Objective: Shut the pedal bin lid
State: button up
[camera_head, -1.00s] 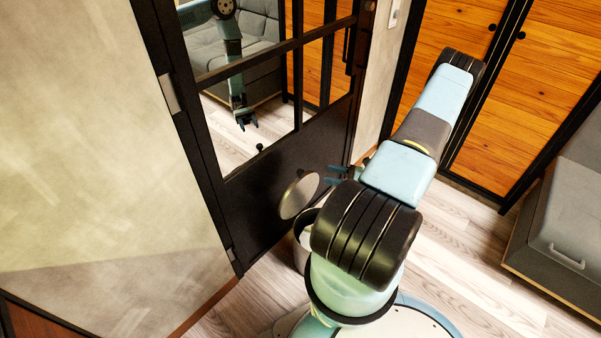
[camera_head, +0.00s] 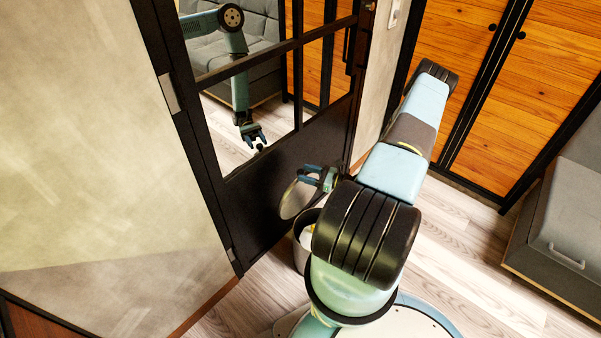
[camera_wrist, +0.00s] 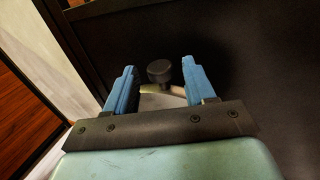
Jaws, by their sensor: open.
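The pedal bin (camera_head: 301,250) stands on the floor in front of the dark door, partly hidden behind my arm. Its round lid (camera_head: 293,203) is raised, tilted steeply up near the door panel. Something pale and yellow shows inside the bin. My gripper (camera_head: 308,177) is open and empty at the upper edge of the lid; I cannot tell whether it touches. In the wrist view my gripper (camera_wrist: 159,69) has its two blue fingers apart, with a pale curved edge, likely the lid (camera_wrist: 165,91), low between them.
A dark framed door (camera_head: 262,190) with glass that reflects my arm stands behind the bin. A dark round knob (camera_wrist: 159,70) shows beyond my fingers. A plaster wall (camera_head: 90,140) is at left, wooden cabinets (camera_head: 530,90) and a grey bench (camera_head: 560,220) at right. Wood floor (camera_head: 450,260) lies clear between.

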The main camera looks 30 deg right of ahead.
aim_at(301, 171)
jog(key=shift+x, duration=1.55)
jog(key=shift+c, duration=0.4)
grip_shut()
